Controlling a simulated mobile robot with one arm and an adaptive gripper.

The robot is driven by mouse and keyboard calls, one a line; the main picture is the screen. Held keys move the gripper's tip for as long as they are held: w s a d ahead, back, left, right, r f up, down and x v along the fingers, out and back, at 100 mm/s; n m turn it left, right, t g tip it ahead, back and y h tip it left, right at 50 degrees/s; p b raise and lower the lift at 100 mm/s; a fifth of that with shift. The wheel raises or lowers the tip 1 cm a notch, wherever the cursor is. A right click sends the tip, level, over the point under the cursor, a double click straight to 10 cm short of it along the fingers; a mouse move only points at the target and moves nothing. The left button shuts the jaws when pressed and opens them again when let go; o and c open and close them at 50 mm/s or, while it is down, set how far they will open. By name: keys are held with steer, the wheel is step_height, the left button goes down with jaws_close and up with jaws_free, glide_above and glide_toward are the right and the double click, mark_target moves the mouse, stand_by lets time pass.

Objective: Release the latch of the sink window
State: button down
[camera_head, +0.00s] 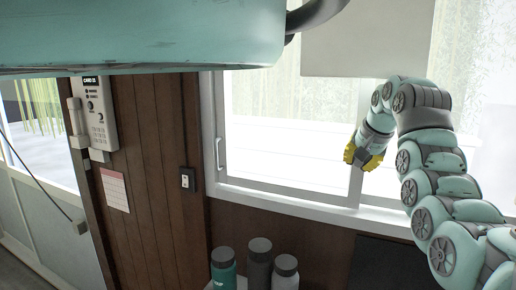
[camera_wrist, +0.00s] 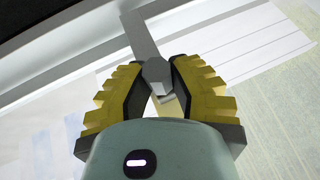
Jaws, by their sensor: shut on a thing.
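The sink window (camera_head: 290,120) is a wide sliding window with pale frames, and its middle stile (camera_head: 355,190) stands behind my gripper in the head view. My gripper (camera_head: 361,157) has yellow ridged fingers and is at that stile. In the wrist view my gripper (camera_wrist: 157,72) is shut on a small grey latch (camera_wrist: 154,70) on the window's stile (camera_wrist: 138,36). The latch's head shows between the fingertips. Its exact position, turned or not, I cannot tell. In the head view the latch is hidden by the fingers.
Several bottles, one teal (camera_head: 224,272), stand below the window at the bottom. A white handle (camera_head: 219,154) is on the left window frame. A wall intercom (camera_head: 94,112) and a switch (camera_head: 188,179) are on the brown wall. A grey shade (camera_head: 365,40) hangs above.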

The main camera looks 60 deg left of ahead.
steer(key=shift+w, duration=0.1)
stand_by(0.3)
steer(key=c, duration=0.8)
jaws_free()
steer(key=shift+c, duration=0.2)
steer(key=v, duration=1.2)
